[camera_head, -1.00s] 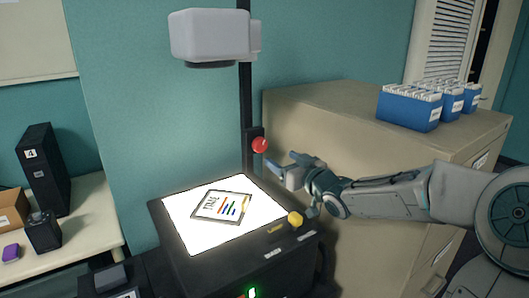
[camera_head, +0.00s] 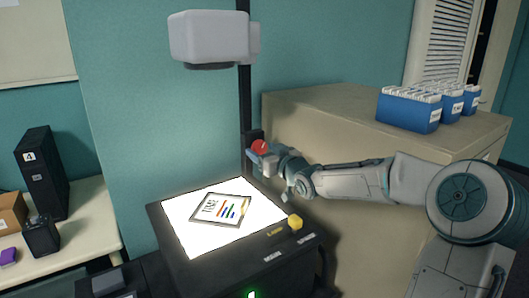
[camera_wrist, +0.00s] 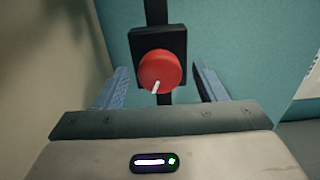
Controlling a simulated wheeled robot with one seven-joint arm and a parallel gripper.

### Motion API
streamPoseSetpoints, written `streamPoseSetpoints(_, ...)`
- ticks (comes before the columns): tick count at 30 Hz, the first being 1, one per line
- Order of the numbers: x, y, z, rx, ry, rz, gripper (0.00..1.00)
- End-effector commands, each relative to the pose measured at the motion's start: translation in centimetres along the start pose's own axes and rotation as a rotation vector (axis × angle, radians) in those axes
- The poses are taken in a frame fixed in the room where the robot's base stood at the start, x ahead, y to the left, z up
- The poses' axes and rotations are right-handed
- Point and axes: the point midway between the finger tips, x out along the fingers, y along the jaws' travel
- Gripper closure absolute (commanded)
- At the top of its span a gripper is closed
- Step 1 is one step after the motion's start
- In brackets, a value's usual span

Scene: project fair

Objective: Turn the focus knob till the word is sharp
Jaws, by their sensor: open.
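The red focus knob (camera_head: 259,147) sits on a black block on the projector's upright post. In the wrist view the knob (camera_wrist: 159,70) is round, with a white pointer line aimed down and slightly left. My gripper (camera_head: 258,152) is at the knob; in the wrist view its two fingers (camera_wrist: 160,84) are open, one on each side of the knob, with gaps showing. The projector's lit stage (camera_head: 180,215) bears a framed sheet (camera_head: 221,211) with a word and coloured bars. The projected word is not in view. The white projector head (camera_head: 209,37) is above.
A yellow knob (camera_head: 295,222) is on the projector's front right edge. A beige cabinet (camera_head: 330,125) stands close behind and right of my arm, with blue file boxes (camera_head: 408,110) on top. A side table (camera_head: 85,225) is at left.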

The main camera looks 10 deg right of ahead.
Motion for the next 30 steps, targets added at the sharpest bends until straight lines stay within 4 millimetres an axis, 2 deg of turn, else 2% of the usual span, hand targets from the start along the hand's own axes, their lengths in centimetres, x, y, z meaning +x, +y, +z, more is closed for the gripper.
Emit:
streamPoseSetpoints(7,0.04,0.04,0.03,0.0,0.0,0.001,0.36)
streamPoseSetpoints(8,0.04,0.04,0.03,0.0,0.0,0.001,0.38)
streamPoseSetpoints(12,0.03,0.04,0.03,0.001,0.0,0.001,0.77)
streamPoseSetpoints(13,0.03,0.03,0.03,0.001,0.0,0.0,0.8)
streamPoseSetpoints(20,0.04,0.03,-0.26,0.05,-0.001,-0.001,0.8)
streamPoseSetpoints(30,0.03,-0.02,-0.36,0.408,-0.001,-0.002,0.8)
